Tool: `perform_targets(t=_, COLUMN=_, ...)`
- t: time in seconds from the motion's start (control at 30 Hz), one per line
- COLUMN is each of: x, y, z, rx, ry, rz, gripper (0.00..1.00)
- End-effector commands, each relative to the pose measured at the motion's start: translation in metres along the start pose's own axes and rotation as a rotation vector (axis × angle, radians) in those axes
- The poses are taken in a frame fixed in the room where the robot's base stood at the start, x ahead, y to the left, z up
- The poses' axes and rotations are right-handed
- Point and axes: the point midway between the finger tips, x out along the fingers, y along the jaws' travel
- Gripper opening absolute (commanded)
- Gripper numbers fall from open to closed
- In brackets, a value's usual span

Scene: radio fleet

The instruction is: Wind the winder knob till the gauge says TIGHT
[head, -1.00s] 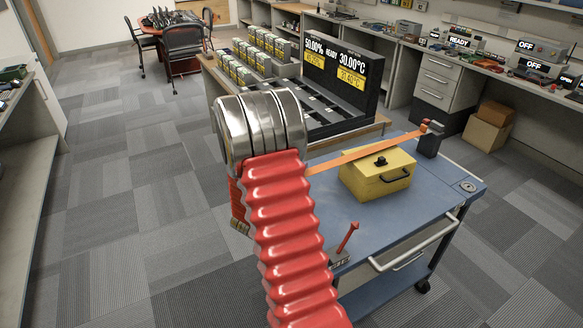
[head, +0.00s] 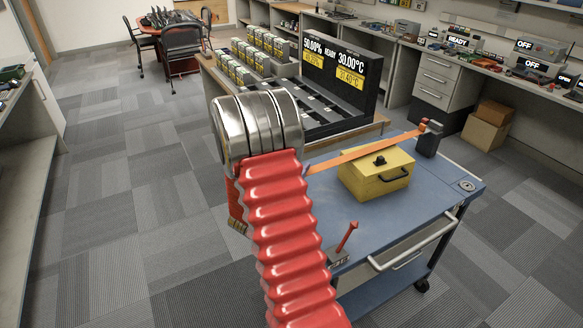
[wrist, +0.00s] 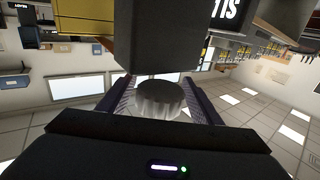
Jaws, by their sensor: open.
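A grey ribbed knob (wrist: 160,100) stands out from a dark block (wrist: 158,35) in the wrist view. My gripper (wrist: 161,94) is open, with one finger on each side of the knob. I cannot tell whether the fingers touch it. In the head view, my red arm hides the gripper and the knob. An orange strap (head: 365,153) runs over a yellow box (head: 375,178) on a blue cart (head: 390,225), to a dark post (head: 427,143). A dark panel with cut-off white letters (wrist: 225,12) shows in the wrist view; no gauge reading of TIGHT is legible.
A red-orange lever (head: 347,238) stands at the cart's near edge. A bench with a black display panel (head: 340,75) is behind the cart. Cardboard boxes (head: 488,125) lie at the right. The carpet at the left is clear.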

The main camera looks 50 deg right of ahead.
Motion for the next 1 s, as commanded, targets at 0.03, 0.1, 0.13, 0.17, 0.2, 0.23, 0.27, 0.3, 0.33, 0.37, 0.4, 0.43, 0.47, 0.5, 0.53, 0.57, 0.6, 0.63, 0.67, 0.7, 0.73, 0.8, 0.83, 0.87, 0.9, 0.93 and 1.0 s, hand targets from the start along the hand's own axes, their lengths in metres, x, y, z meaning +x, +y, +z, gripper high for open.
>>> perform_targets(t=0.03, x=0.0, y=0.0, z=0.0, rx=0.0, ry=0.0, rz=0.0, gripper=0.59)
perform_targets(t=0.1, x=-0.002, y=0.0, z=0.0, rx=0.0, ry=0.0, rz=0.0, gripper=0.59)
perform_targets(t=0.13, x=-0.003, y=0.0, z=0.0, rx=0.0, ry=0.0, rz=0.0, gripper=0.59)
perform_targets(t=0.17, x=-0.005, y=0.0, z=0.0, rx=0.0, ry=0.0, rz=0.0, gripper=0.59)
perform_targets(t=0.2, x=-0.008, y=0.0, z=0.0, rx=0.0, ry=0.0, rz=0.0, gripper=0.59)
perform_targets(t=0.23, x=-0.01, y=0.0, z=0.0, rx=0.0, ry=0.0, rz=-0.001, gripper=0.59)
perform_targets(t=0.27, x=-0.013, y=0.0, z=0.0, rx=-0.001, ry=0.0, rz=-0.001, gripper=0.59)
perform_targets(t=0.3, x=-0.018, y=-0.001, z=0.0, rx=-0.001, ry=0.0, rz=-0.002, gripper=0.59)
perform_targets(t=0.33, x=-0.022, y=-0.001, z=0.0, rx=-0.001, ry=0.0, rz=-0.002, gripper=0.59)
perform_targets(t=0.37, x=-0.027, y=-0.001, z=0.0, rx=-0.001, ry=-0.001, rz=-0.002, gripper=0.59)
perform_targets(t=0.4, x=-0.033, y=-0.001, z=0.001, rx=-0.002, ry=-0.001, rz=-0.002, gripper=0.59)
perform_targets(t=0.43, x=-0.038, y=-0.001, z=0.0, rx=-0.001, ry=-0.001, rz=-0.004, gripper=0.59)
perform_targets(t=0.47, x=-0.044, y=-0.002, z=0.0, rx=-0.001, ry=0.0, rz=-0.004, gripper=0.59)
perform_targets(t=0.5, x=-0.051, y=-0.001, z=0.0, rx=-0.001, ry=0.0, rz=-0.003, gripper=0.59)
perform_targets(t=0.53, x=-0.056, y=-0.001, z=0.0, rx=-0.001, ry=0.0, rz=-0.004, gripper=0.59)
perform_targets(t=0.57, x=-0.061, y=-0.002, z=0.0, rx=0.0, ry=0.0, rz=-0.004, gripper=0.59)
perform_targets(t=0.6, x=-0.067, y=-0.001, z=0.001, rx=-0.001, ry=-0.001, rz=-0.003, gripper=0.59)
perform_targets(t=0.63, x=-0.072, y=-0.002, z=0.001, rx=-0.001, ry=-0.001, rz=-0.004, gripper=0.59)
perform_targets(t=0.67, x=-0.077, y=-0.002, z=0.001, rx=-0.001, ry=0.0, rz=-0.004, gripper=0.59)
perform_targets(t=0.7, x=-0.083, y=-0.001, z=0.001, rx=-0.001, ry=0.0, rz=-0.003, gripper=0.59)
perform_targets(t=0.73, x=-0.088, y=-0.001, z=0.001, rx=-0.002, ry=-0.001, rz=-0.004, gripper=0.59)
perform_targets(t=0.8, x=-0.098, y=-0.002, z=0.001, rx=-0.001, ry=-0.001, rz=-0.003, gripper=0.59)
perform_targets(t=0.83, x=-0.102, y=-0.002, z=0.001, rx=0.0, ry=0.0, rz=-0.004, gripper=0.59)
perform_targets(t=0.87, x=-0.107, y=-0.002, z=0.001, rx=0.0, ry=0.0, rz=-0.004, gripper=0.59)
perform_targets(t=0.9, x=-0.113, y=-0.001, z=0.001, rx=-0.001, ry=0.0, rz=-0.003, gripper=0.59)
perform_targets(t=0.93, x=-0.117, y=-0.002, z=0.001, rx=0.0, ry=0.0, rz=-0.004, gripper=0.59)
perform_targets(t=1.0, x=-0.124, y=-0.002, z=0.001, rx=0.0, ry=-0.001, rz=-0.003, gripper=0.59)
